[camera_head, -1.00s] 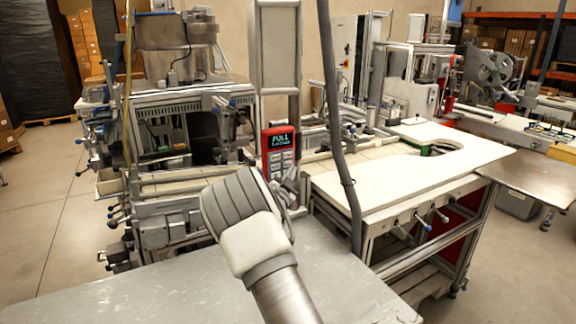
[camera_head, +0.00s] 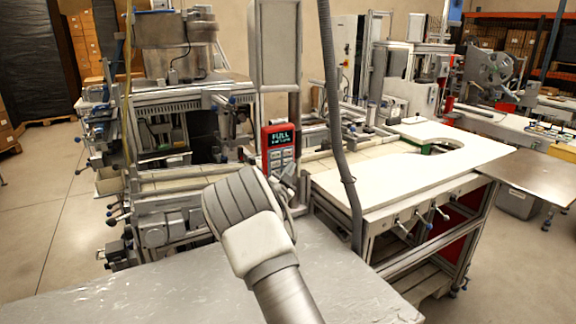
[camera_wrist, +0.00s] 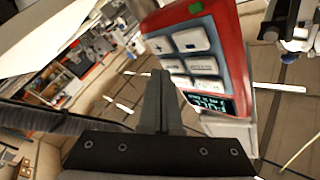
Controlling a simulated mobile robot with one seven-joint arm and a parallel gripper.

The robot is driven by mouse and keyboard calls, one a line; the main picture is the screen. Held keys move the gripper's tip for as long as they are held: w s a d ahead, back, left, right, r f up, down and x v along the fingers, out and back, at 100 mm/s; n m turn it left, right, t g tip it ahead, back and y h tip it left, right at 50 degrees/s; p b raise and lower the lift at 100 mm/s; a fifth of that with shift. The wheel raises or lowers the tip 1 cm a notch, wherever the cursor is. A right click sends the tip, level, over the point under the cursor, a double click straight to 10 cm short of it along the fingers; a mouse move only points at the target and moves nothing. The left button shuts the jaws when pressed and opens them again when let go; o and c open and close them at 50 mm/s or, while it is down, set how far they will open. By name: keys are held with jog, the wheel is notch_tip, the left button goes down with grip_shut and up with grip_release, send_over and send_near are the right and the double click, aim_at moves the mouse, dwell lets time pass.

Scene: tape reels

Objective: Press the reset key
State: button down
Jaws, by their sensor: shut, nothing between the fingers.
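The red control box (camera_head: 266,139) stands upright on the grey metal post in the head view. Its dark display reads FULL, with a smaller line below too small to read. Light grey keys (camera_head: 275,154) sit in rows under the display. In the wrist view the red box (camera_wrist: 229,38) appears turned over, with several pale keys (camera_wrist: 192,40) and the display (camera_wrist: 210,104). The key labels are too blurred to tell which is reset. My gripper (camera_wrist: 163,76) is shut and empty, its fingertips close to the keys; contact cannot be told. In the head view my arm partly hides it.
A tall grey housing (camera_head: 275,45) rises above the box. A thick grey hose (camera_head: 338,130) hangs just right of it. A white worktable (camera_head: 430,175) stands to the right, and machinery fills the left. A grey metal surface (camera_head: 150,295) lies in front.

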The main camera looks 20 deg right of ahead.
jog(key=shift+w+a+b, duration=0.1)
jog(key=shift+w+b, duration=0.2)
jog(key=shift+w, duration=0.1)
dwell(0.7)
jog(key=shift+s, duration=0.1)
jog(key=shift+s+b, duration=0.6)
jog(key=shift+s, duration=0.1)
jog(key=s+b, duration=0.1)
jog(key=s, duration=0.1)
jog(key=s+d+b, duration=0.1)
jog(key=s, duration=0.2)
jog(key=shift+d+b, duration=0.15)
jog(key=shift+b, duration=0.15)
dwell(0.6)
